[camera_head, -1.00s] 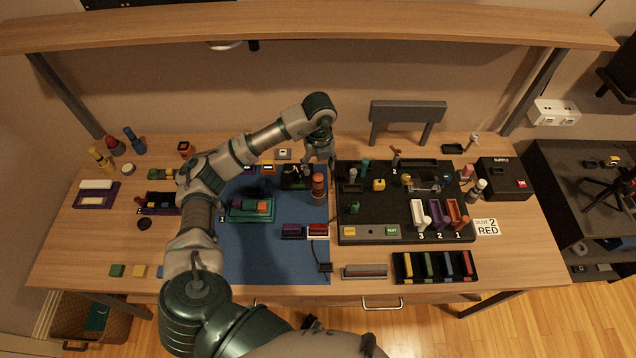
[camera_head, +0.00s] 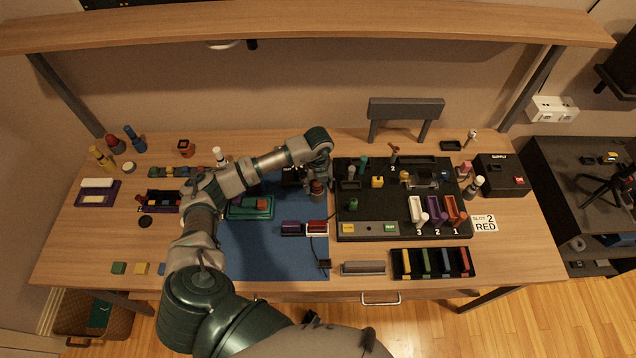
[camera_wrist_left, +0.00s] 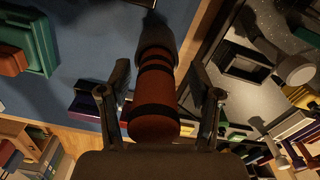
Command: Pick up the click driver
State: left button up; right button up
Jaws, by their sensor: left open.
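The click driver (camera_head: 317,188), with an orange-brown handle and dark bands, stands near the right edge of the blue mat (camera_head: 270,262). My left gripper (camera_head: 318,180) is at it, partly covering it in the head view. In the left wrist view the driver (camera_wrist_left: 153,118) lies between the two fingers of my left gripper (camera_wrist_left: 163,105), which are open with a visible gap on each side. Its grey far end points to the top of that view. My right gripper is not in view.
The black board (camera_head: 375,212) with slots and pegs lies just right of the driver. The front of the mat is mostly clear.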

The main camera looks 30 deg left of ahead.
pick_arm(q)
jog(key=shift+a, duration=0.4)
grip_shut()
